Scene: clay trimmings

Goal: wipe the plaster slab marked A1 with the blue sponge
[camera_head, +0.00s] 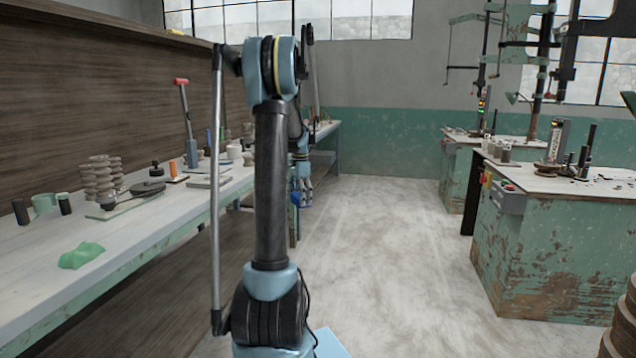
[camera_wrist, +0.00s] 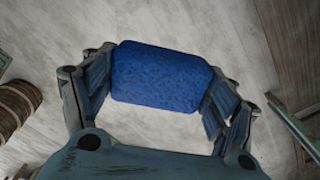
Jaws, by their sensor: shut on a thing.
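My gripper (camera_wrist: 162,88) is shut on the blue sponge (camera_wrist: 163,72), with one finger at each end of it. In the wrist view the sponge hangs over a pale, blurred floor. In the head view my gripper (camera_head: 303,190) hangs low beside the bench's right edge, over the aisle, apart from the bench top. Flat pale slabs (camera_head: 207,182) lie on the bench to the left of my gripper. I can read no A1 mark on them at this distance. My arm hides part of the bench behind it.
The long bench (camera_head: 130,240) on the left carries a green lump (camera_head: 82,255), a stacked coil-like piece (camera_head: 103,178), a red-topped tool (camera_head: 187,120) and several small pots. Green worn cabinets (camera_head: 550,245) with machines stand on the right. The concrete floor (camera_head: 390,250) between is clear.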

